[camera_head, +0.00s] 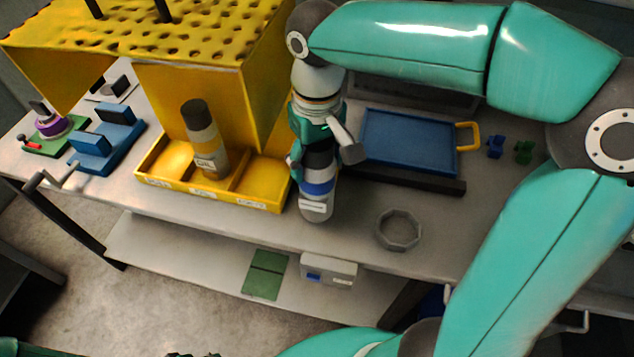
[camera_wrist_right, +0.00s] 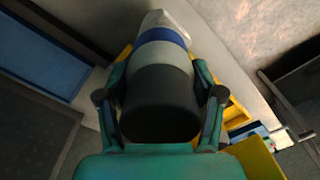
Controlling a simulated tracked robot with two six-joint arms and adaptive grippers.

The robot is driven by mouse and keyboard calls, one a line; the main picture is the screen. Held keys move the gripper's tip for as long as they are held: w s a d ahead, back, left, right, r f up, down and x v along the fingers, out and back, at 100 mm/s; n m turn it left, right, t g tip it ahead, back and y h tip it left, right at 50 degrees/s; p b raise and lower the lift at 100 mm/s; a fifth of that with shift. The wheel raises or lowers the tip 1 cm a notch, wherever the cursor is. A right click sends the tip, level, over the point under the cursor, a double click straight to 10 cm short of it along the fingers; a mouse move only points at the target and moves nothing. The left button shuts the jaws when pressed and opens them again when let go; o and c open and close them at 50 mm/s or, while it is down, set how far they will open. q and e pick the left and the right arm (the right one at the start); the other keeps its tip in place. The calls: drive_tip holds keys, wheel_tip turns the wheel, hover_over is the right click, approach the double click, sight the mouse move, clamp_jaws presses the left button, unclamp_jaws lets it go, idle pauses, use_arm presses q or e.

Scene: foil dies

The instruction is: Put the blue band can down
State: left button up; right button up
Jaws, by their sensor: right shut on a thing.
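The blue band can (camera_head: 318,188) has a dark cap, a grey body, a blue band and a white label. My right gripper (camera_head: 322,150) is shut on it near its dark upper part. The can is upright or nearly so, at the right end of the yellow tray; whether its base touches the table I cannot tell. In the right wrist view the can (camera_wrist_right: 160,85) sits between the two fingers of the right gripper (camera_wrist_right: 160,108). My left gripper does not show clearly; only a bit of teal is at the bottom left edge.
A second can (camera_head: 204,140) stands in the yellow tray (camera_head: 255,202) under a yellow perforated rack (camera_head: 150,30). A blue tray (camera_head: 410,140) with a yellow handle lies to the right. A grey ring (camera_head: 398,229) lies near the table's front edge. Blue blocks (camera_head: 103,140) are at left.

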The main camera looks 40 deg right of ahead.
drive_tip(key=shift+f, duration=3.15)
drive_tip(key=shift+f, duration=0.1)
drive_tip(key=o, duration=1.6)
wheel_tip(320, 180, up, 12)
drive_tip(key=shift+r+p, duration=0.15)
drive_tip(key=shift+p, duration=0.15)
